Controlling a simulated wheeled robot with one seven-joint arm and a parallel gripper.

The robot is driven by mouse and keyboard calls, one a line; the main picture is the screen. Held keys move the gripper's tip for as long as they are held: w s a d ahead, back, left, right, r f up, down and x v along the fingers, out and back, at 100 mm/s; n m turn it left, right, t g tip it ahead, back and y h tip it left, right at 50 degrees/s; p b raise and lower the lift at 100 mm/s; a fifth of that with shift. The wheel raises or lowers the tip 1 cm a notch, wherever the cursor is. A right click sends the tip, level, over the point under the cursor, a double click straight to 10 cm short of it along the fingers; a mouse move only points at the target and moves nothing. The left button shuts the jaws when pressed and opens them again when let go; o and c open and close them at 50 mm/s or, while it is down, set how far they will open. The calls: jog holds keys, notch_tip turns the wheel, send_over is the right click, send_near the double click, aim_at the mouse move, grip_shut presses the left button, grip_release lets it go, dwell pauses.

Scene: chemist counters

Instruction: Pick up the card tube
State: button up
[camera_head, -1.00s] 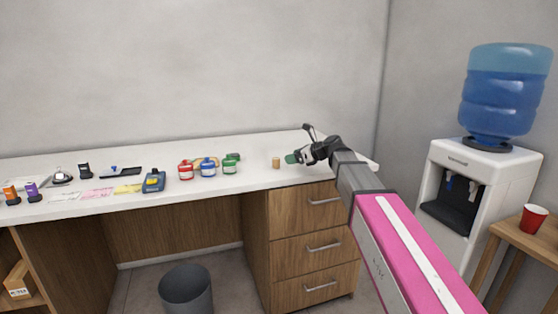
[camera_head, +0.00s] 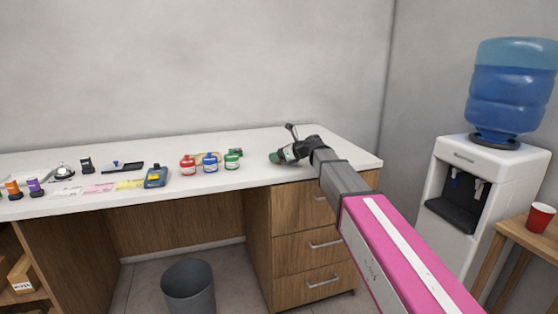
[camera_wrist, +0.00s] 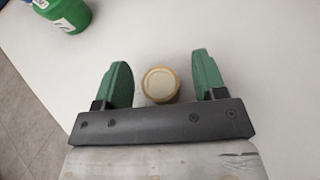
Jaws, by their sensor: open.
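The card tube (camera_wrist: 160,84) is a short tan cylinder with a pale round end. In the wrist view it stands on the white counter between the two green fingers of my gripper (camera_wrist: 161,84). The fingers are open, with a gap on both sides of the tube, so neither finger appears to touch it. In the head view my gripper (camera_head: 276,157) is low over the right part of the counter (camera_head: 255,172), and it hides the tube there.
A green bottle (camera_head: 232,161) stands left of my gripper, beside a blue bottle (camera_head: 210,162) and a red bottle (camera_head: 188,165). A grey bin (camera_head: 188,288) is on the floor. The counter right of my gripper is clear.

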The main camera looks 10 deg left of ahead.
jog(key=shift+w+a+f, duration=0.2)
jog(key=shift+a+f, duration=0.1)
jog(key=shift+a, duration=0.3)
jog(key=shift+c, duration=0.3)
jog(key=c, duration=0.9)
jog(key=shift+r, duration=0.1)
